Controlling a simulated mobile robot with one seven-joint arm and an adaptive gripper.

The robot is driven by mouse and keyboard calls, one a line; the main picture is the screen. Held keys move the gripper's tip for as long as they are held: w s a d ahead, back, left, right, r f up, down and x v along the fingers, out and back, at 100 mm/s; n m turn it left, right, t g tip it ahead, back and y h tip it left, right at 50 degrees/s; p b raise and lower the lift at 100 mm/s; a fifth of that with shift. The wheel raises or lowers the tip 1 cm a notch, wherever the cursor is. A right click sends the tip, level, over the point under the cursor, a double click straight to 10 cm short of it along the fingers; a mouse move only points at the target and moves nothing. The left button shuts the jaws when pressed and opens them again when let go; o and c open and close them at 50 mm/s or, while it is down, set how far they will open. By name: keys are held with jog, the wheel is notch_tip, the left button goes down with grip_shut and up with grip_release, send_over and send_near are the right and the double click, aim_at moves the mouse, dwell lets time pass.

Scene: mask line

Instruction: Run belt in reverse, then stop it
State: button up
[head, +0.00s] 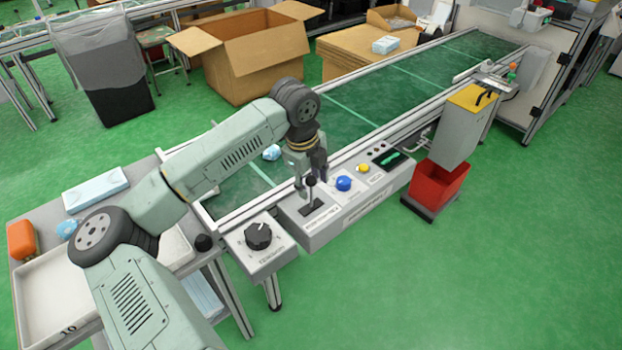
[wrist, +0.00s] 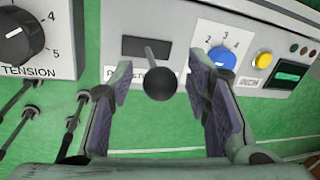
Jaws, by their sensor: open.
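The control box (head: 335,212) is fixed along the near side of the green conveyor belt (head: 360,105). Its black ball-topped lever (head: 311,182) stands at the slot on the left part of the box. In the wrist view the lever's ball (wrist: 160,83) sits between the fingers of my gripper (wrist: 158,95). The fingers are open, with a gap on both sides of the ball. In the head view my gripper (head: 308,178) is over the lever and partly covers it. A blue numbered knob (head: 344,183) and a yellow button (head: 364,168) are right of the lever.
A tension dial (head: 258,236) is left of the control box. A small dark display (wrist: 289,73) with indicator lights is at its right end. A grey post with a yellow top (head: 470,97) and a red bin (head: 438,184) stand right. A blue item (head: 271,153) lies on the belt.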

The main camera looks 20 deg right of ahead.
grip_shut()
dwell(0.7)
dwell(0.3)
